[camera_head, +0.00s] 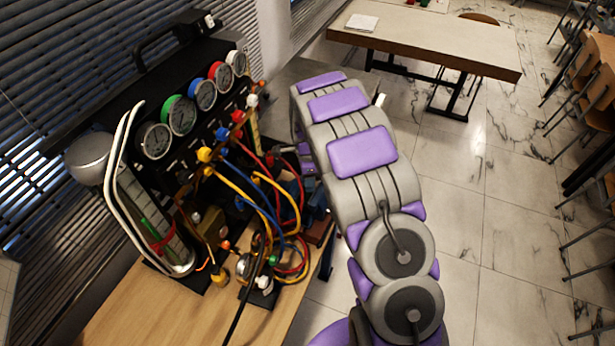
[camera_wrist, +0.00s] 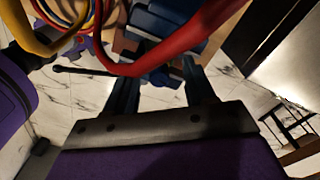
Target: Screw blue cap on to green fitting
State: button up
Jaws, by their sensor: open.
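My gripper (camera_wrist: 158,70) is open in the wrist view, its two dark fingers apart with no cap visible between them. Red and yellow hoses cross in front of the fingers. In the head view my arm reaches to the right side of the gauge rig, and the gripper is mostly hidden there. A small blue knob-like piece (camera_head: 221,134), possibly the blue cap, shows on the rig's row of coloured connectors. A small green piece (camera_head: 272,260), possibly the green fitting, shows low among the hoses. Neither is clear enough to be sure. A blue blocky thing (camera_wrist: 165,22) lies beyond the fingers.
The rig carries several round gauges (camera_head: 181,115). Looped yellow, blue and red hoses (camera_head: 262,205) hang close to my gripper. The wooden bench (camera_head: 140,310) is bare at its front left. Another table (camera_head: 440,38) stands at the back, with open tiled floor to the right.

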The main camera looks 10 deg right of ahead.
jog(key=shift+o, duration=1)
jog(key=shift+r, duration=0.1)
notch_tip(320, 180, up, 17)
jog(key=s+d+r+n+b, duration=0.15)
jog(key=s+n, duration=0.25)
jog(key=s, duration=0.6)
jog(key=s+r+n+b, duration=0.1)
jog(key=s+n+b, duration=0.25)
jog(key=s, duration=0.55)
jog(key=s+f+n+b, duration=0.1)
jog(key=s+f+n, duration=0.1)
jog(key=s, duration=0.5)
jog(key=s+a+f+n+g+b, duration=0.1)
jog(key=s+f+n, duration=0.1)
jog(key=s+n, duration=0.3)
jog(key=s+f+n+b, duration=0.1)
jog(key=s+n, duration=0.3)
jog(key=s, duration=0.7)
jog(key=shift+s+a+f+g, duration=0.2)
jog(key=shift+a+f+g, duration=0.05)
jog(key=shift+f+g, duration=0.2)
